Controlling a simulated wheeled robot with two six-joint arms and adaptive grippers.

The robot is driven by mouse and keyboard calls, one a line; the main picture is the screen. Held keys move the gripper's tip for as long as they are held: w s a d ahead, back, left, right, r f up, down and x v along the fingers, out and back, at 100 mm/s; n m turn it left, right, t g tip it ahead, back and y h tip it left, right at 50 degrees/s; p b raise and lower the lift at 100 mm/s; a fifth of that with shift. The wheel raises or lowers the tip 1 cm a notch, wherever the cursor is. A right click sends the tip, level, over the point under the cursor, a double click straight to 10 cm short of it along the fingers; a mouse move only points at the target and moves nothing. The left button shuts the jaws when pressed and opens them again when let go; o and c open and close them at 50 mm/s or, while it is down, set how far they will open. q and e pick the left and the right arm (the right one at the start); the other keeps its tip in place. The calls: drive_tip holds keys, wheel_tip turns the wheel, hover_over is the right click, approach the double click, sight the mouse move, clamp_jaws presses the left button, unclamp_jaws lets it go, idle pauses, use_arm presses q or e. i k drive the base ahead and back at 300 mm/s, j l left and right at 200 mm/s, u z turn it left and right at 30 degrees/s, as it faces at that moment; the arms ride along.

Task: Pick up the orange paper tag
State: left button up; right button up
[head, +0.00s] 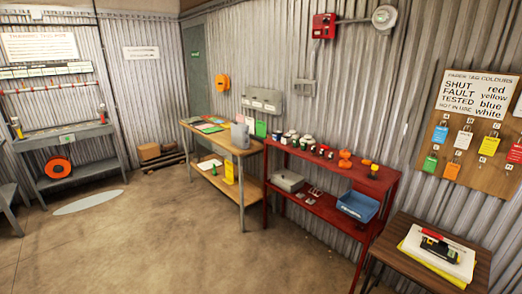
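On the wooden board (478,173) at the right hang several coloured tags, each below a small hook label. Small padlock-like shapes show at the tops of some. A white tag (464,141), a yellow tag (489,146) and a green tag (430,163) hang among them. I cannot tell which orange one is paper. Several coloured sheets (209,126) lie on the wooden table, too small to read. Neither of my grippers is in view.
A red shelf unit (330,213) with small items and a blue bin (357,206) stands along the wall. A small brown table (400,243) stands below the board. A wooden workbench (245,190) and a grey bench (65,140) stand farther left. The middle floor is clear.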

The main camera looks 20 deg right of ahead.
sight(451, 171)
drive_tip(key=i+l+z, duration=0.1)
drive_tip(key=z, duration=0.35)
drive_tip(key=i+z, duration=0.55)
drive_tip(key=z, duration=0.35)
drive_tip(key=i+l+z, duration=0.7)
drive_tip(key=i, duration=0.35)
drive_tip(key=i+l, duration=0.1)
drive_tip(key=l, duration=0.25)
drive_tip(key=i+l+z, duration=0.1)
drive_tip(key=l, duration=0.2)
